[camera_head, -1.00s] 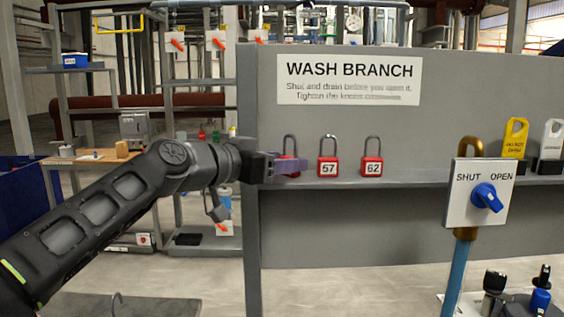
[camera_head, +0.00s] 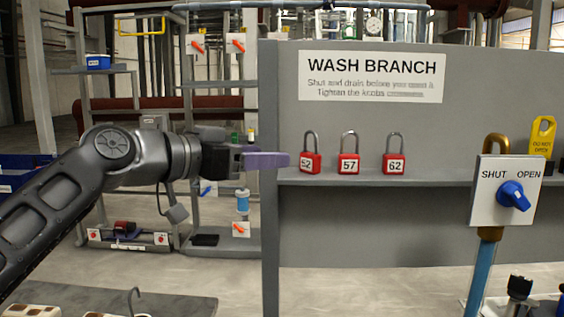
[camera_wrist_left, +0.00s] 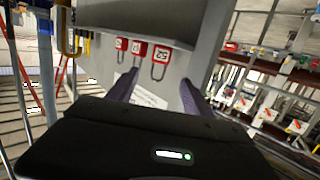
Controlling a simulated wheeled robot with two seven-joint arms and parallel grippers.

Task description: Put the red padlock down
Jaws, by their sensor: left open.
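Three red padlocks stand upright in a row on the grey shelf (camera_head: 440,180) below the WASH BRANCH sign. They are padlock 52 (camera_head: 310,163), padlock 57 (camera_head: 349,164) and padlock 62 (camera_head: 393,164). In the left wrist view padlock 52 (camera_wrist_left: 161,54) is the nearest of the three. My left gripper (camera_head: 280,160) has purple fingers, is open and empty, and is just left of padlock 52, apart from it. In the left wrist view its fingers (camera_wrist_left: 155,88) stand apart with no padlock between them. My right gripper is not in view.
A yellow tag (camera_head: 541,137) stands at the right end of the shelf. A panel with a blue SHUT/OPEN knob (camera_head: 513,195) stands in front at right. The grey panel's left edge (camera_head: 269,230) is beside my gripper. A rack with a blue box (camera_head: 98,62) stands behind at left.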

